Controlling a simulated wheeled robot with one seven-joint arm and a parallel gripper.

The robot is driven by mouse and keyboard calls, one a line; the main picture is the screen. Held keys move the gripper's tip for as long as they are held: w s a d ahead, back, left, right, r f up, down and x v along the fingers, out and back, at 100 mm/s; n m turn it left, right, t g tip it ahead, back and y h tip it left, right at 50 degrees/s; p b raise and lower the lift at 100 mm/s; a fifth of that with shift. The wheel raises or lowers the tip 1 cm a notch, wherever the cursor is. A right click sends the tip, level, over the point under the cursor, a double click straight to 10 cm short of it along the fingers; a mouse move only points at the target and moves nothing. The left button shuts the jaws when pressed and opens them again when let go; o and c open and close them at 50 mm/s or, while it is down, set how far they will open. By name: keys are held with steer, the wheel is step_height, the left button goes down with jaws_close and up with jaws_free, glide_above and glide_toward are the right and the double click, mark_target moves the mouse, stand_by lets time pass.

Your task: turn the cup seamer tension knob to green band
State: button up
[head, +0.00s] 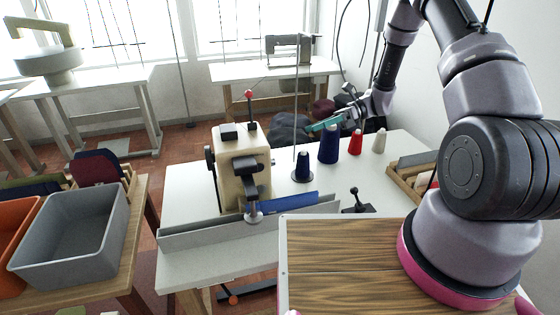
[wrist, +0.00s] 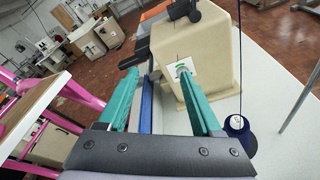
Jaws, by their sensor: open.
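The cup seamer (head: 240,172) is a beige machine on the white table, and its beige body (wrist: 212,50) fills the upper middle of the wrist view. A small grey knob (wrist: 182,67) sits on a white plate with a green mark on that body, just beyond my right fingertip. I cannot tell where its pointer stands. My gripper (wrist: 157,78) is open, its two teal fingers apart with nothing between them. In the head view my gripper (head: 324,126) is above the table, to the right of the machine. The knob is not clear in the head view.
Blue (head: 328,145), red (head: 355,143) and pale (head: 379,142) thread cones stand behind, with another blue cone (head: 303,168) nearer the machine. A thin upright rod (head: 295,120) rises there. A black lever (head: 356,200) stands at the front. A grey bin (head: 72,235) is at left.

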step_height(320, 180, down, 11)
steer(key=a+m+t+y, duration=0.1)
steer(key=m+y, duration=0.2)
steer(key=m, duration=0.2)
steer(key=x, duration=1)
steer(key=shift+w+a+t, duration=0.15)
steer(key=shift+a+t, duration=0.25)
steer(key=shift+a, duration=0.05)
steer(key=shift+f, duration=0.1)
jaws_close()
